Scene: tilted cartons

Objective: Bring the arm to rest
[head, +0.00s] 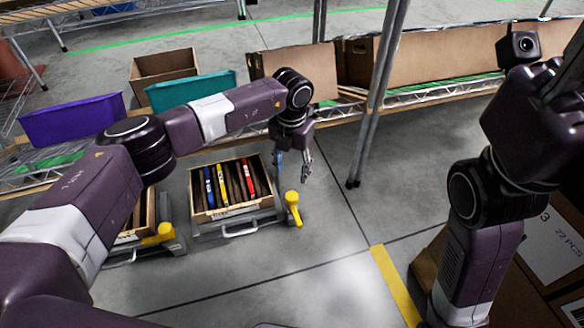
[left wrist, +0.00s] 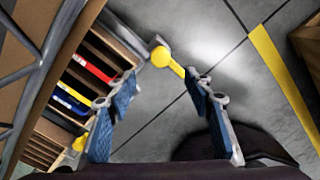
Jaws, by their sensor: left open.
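My left gripper (head: 293,167) hangs at the end of the left arm, just right of a carton with slots (head: 264,201). Its jaws are open and empty; in the left wrist view the blue finger pads (left wrist: 165,105) stand apart with floor between them. The carton holds several upright items, among them a blue, a yellow and a red one. It sits on a grey cart with a yellow knob (head: 293,199), which also shows beyond the fingers in the left wrist view (left wrist: 161,57). My right arm is folded up at the right; its fingers cannot be made out.
A second cart with a carton (head: 136,222) stands partly behind my left arm. A purple bin (head: 72,121), a teal bin (head: 190,90) and brown cartons (head: 430,58) sit on the shelf behind. Large cartons (head: 548,235) stand at lower right. The floor (head: 330,240) in the middle is clear.

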